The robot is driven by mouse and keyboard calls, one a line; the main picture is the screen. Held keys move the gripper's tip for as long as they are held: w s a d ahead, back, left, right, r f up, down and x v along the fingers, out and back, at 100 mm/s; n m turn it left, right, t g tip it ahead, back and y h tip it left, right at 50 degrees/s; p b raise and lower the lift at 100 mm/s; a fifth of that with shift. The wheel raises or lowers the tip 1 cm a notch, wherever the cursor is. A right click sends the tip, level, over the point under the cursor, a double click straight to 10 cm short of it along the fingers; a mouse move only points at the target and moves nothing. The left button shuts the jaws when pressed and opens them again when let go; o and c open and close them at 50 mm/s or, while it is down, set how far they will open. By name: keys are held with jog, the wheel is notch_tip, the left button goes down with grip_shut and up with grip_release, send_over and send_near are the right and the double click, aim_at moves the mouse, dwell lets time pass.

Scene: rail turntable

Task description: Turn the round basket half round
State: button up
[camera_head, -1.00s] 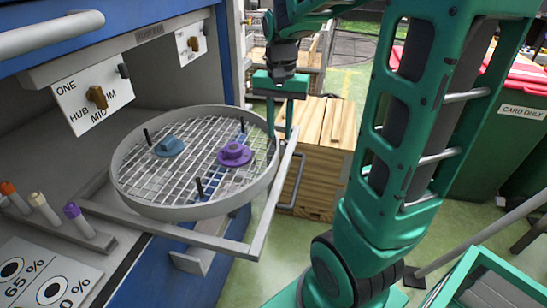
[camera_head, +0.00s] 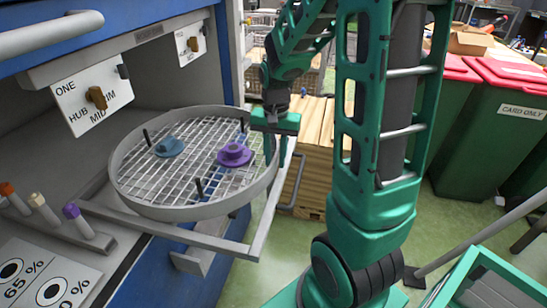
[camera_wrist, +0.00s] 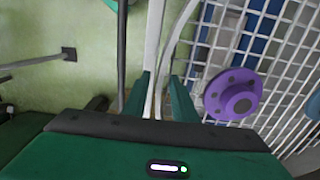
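The round basket (camera_head: 185,210) is a grey ring with a wire mesh floor, resting level on a pulled-out frame (camera_head: 268,215). A purple hub-like piece (camera_head: 234,154) lies right of the middle and a blue one (camera_head: 169,147) at the back left. Several black pegs stand up from the mesh. My gripper (camera_head: 275,155) points down at the basket's right edge. In the wrist view its fingers (camera_wrist: 162,98) are apart, with the rim running between them; the purple piece (camera_wrist: 233,95) is just right. I cannot tell whether either finger touches the rim.
The blue-and-grey cabinet (camera_head: 228,60) with a label plate (camera_head: 91,96) is at left. Coloured pegs (camera_head: 76,217) stand on a ledge by the front. A wooden crate (camera_head: 312,130) is behind my gripper, and green bins (camera_head: 500,120) are right. Open floor lies between.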

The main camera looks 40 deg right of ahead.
jog(key=shift+f, duration=0.1)
grip_shut()
dwell(1.4)
